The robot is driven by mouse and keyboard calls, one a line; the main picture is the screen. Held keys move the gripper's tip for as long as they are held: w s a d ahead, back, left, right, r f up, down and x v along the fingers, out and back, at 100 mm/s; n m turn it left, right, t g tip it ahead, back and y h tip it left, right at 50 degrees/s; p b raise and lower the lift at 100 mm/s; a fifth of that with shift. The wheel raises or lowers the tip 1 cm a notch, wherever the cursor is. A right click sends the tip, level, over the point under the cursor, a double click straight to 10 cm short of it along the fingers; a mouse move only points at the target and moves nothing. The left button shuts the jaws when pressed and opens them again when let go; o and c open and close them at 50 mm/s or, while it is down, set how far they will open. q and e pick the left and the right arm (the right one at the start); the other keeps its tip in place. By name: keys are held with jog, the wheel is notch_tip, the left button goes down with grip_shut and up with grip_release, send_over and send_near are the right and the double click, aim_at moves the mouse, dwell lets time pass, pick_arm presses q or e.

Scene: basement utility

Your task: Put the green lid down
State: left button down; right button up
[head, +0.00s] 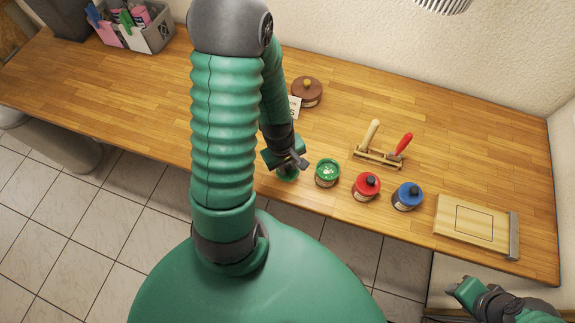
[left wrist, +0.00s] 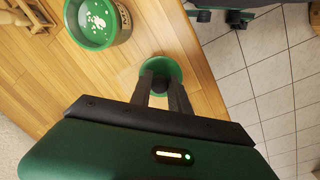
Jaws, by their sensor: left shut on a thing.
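The green lid (head: 288,176) is at the front edge of the wooden table, left of the open green pot (head: 327,173). My left gripper (head: 295,162) is shut on the lid's dark knob, from above. In the left wrist view the fingers (left wrist: 160,92) close on the knob, and the round lid (left wrist: 158,66) shows around them. I cannot tell whether the lid touches the table. The green pot (left wrist: 97,22), with white flecks in it, stands apart from the lid. My right gripper (head: 466,290) is at the lower right, off the table; its jaws are unclear.
A red pot (head: 366,187) and a blue pot (head: 408,196) stand to the right. Behind are a brown pot (head: 307,92) and a wooden rack (head: 378,158) with tools. A wooden board (head: 474,223) lies at right.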

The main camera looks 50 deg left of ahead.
pick_arm(q)
jog(key=shift+w+a+f+b, duration=0.25)
jog(key=shift+f+b, duration=0.15)
jog(key=shift+b, duration=0.3)
jog(key=shift+w+a+r+p, duration=0.5)
jog(key=shift+w+r+p, duration=0.05)
jog(key=shift+w+p, duration=0.15)
jog(key=shift+w+a+f, duration=0.15)
jog(key=shift+f, duration=0.05)
notch_tip(320, 180, down, 3)
jog(key=shift+r, duration=0.1)
jog(key=shift+a+f, duration=0.2)
jog(key=shift+f, duration=0.15)
jog(key=c, duration=1.2)
grip_release()
pick_arm(e)
jog(key=shift+w+d+f, duration=0.1)
jog(key=shift+f, duration=0.45)
